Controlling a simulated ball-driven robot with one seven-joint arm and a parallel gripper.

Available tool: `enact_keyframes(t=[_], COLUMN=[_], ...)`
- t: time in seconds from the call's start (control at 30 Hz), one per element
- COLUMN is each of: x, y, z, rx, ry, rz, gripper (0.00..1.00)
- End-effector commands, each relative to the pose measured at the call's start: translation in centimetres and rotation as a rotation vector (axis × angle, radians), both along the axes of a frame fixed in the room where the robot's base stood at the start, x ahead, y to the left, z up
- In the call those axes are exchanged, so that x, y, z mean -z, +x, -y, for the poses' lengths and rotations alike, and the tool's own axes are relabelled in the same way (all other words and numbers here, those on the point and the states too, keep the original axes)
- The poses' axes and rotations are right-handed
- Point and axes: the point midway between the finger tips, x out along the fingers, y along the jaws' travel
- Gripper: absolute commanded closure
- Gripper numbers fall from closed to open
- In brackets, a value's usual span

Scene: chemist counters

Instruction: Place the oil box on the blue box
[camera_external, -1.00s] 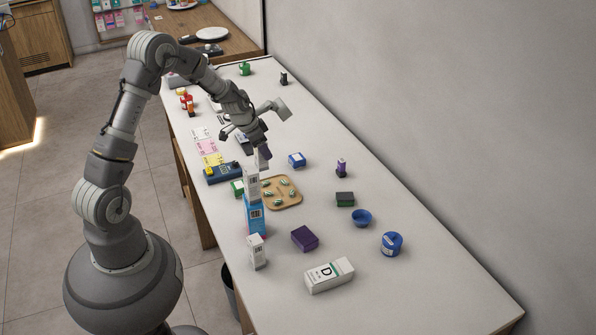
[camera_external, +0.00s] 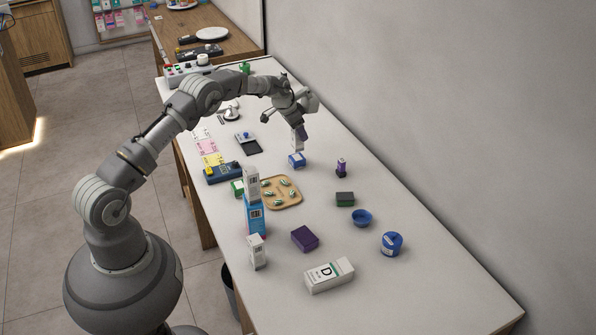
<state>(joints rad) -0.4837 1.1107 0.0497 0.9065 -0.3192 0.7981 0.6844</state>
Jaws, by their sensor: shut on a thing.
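My gripper (camera_external: 299,127) points down over the far middle of the counter, shut on a small white box with a purple part, seemingly the oil box (camera_external: 297,143). The fingers partly hide its upper end. The small blue box (camera_external: 297,161) with a pale label lies on the counter directly below the held box in the picture. The held box is upright, its lower end close to the blue box's top; I cannot tell whether they touch.
A taller blue carton (camera_external: 255,217) with a white box (camera_external: 252,182) on top stands near the front edge. A wooden tray (camera_external: 296,203) with several green items lies in front of the blue box. The counter around the blue box is mostly clear.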

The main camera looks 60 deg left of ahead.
Motion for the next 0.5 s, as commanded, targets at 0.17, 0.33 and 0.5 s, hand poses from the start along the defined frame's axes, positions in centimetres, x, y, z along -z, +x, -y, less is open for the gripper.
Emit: enact_keyframes(t=[0.17,0.33,0.5], x=[3.3,3.4,3.6], y=[-0.1,-0.1,-0.1], z=[0.1,0.1,0.1], rx=[0.000,0.000,0.000], ry=[-0.001,-0.001,-0.001], rz=[-0.003,-0.001,-0.001], gripper=[0.81,0.81,0.81])
